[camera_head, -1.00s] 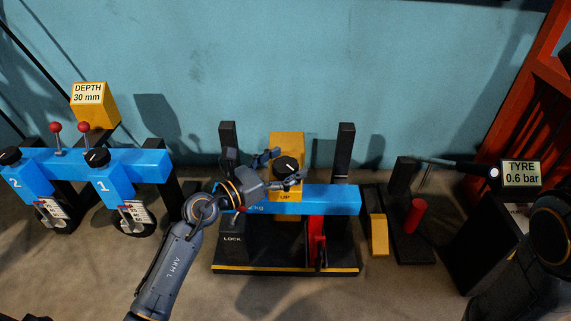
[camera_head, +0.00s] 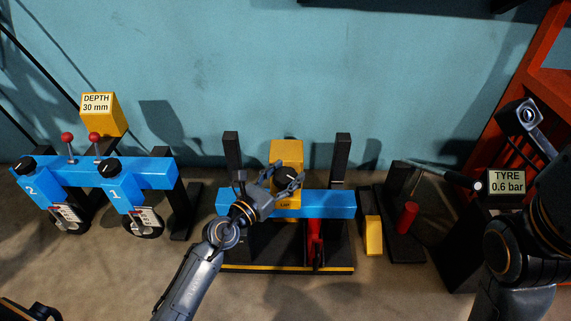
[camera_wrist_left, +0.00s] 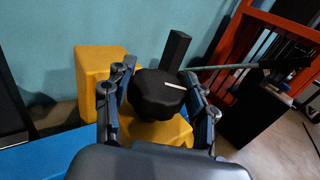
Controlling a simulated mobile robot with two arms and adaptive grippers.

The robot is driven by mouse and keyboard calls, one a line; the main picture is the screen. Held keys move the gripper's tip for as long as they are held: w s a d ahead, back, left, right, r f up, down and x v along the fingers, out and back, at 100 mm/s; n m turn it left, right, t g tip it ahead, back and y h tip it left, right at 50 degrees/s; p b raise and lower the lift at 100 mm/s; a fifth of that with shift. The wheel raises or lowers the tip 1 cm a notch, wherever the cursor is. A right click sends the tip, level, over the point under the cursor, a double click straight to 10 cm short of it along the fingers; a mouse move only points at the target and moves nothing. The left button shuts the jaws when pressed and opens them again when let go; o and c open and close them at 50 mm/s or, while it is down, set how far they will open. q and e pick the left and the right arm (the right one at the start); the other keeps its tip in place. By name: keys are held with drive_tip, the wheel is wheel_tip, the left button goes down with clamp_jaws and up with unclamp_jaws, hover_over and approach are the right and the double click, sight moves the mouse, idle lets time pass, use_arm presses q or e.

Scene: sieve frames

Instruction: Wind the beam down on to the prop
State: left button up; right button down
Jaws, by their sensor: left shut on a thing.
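The blue beam (camera_head: 330,204) lies level between two black posts on a dark base with a yellow front stripe. A yellow box (camera_head: 287,151) labelled UP stands at its middle, carrying a black knob (camera_wrist_left: 157,92) with a white mark. My left gripper (camera_head: 280,178) is shut on this knob, one finger on each side in the left wrist view (camera_wrist_left: 158,96). A red upright (camera_head: 315,240), perhaps the prop, stands under the beam; whether they touch, I cannot tell. My left arm hides the base's left part.
Blue units 1 (camera_head: 124,185) and 2 (camera_head: 38,186) with a DEPTH 30 mm box (camera_head: 98,114) stand at left. A yellow wedge (camera_head: 373,236), a red cylinder (camera_head: 406,217) and a TYRE 0.6 bar display (camera_head: 506,182) stand at right. My right arm is at far right.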

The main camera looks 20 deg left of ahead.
use_arm(q)
drive_tip(key=shift+a, duration=0.1)
drive_tip(key=o, duration=1.2)
drive_tip(key=v, duration=1.2)
